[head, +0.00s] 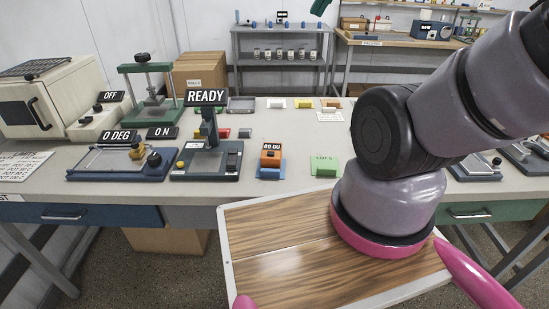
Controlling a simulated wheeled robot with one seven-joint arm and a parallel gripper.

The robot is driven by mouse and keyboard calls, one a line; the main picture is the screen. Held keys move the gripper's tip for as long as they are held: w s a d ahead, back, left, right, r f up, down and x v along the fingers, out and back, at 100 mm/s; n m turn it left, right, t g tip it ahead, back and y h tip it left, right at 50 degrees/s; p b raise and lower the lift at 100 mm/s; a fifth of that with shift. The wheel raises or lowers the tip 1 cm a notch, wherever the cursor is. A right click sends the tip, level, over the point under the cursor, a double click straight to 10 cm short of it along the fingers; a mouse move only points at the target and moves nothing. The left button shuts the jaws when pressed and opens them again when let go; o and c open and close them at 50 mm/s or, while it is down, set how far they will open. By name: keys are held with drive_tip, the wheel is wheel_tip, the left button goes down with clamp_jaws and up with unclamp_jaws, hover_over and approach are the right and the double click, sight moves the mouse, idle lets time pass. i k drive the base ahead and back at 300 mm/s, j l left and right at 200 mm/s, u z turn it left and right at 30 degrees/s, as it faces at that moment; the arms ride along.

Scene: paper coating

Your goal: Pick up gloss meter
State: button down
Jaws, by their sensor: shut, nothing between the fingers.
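The gloss meter appears to be the small orange block (270,155) with a dark display on its top front, on the near part of the grey workbench. It sits upright on or against a blue holder (270,171). A floating label on it seems to read "80 GU". Nothing covers it in the head view. My arm reaches up and out of the picture at the right, well apart from the orange block. My gripper is not in view.
My arm hides part of the bench at right.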

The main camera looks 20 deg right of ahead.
sight(266, 161)
drive_tip(key=j+z, duration=0.2)
drive_tip(key=z, duration=0.2)
drive_tip(key=j+z, duration=0.15)
drive_tip(key=z, duration=0.25)
drive_tip(key=j+z, duration=0.15)
drive_tip(key=z, duration=0.25)
drive_tip(key=k+j+z, duration=0.15)
drive_tip(key=z, duration=0.25)
drive_tip(key=k+j+z, duration=0.3)
drive_tip(key=k+j, duration=0.25)
drive_tip(key=j, duration=0.15)
drive_tip(key=k+j+z, duration=0.35)
drive_tip(key=k+j, duration=0.45)
drive_tip(key=k, duration=0.15)
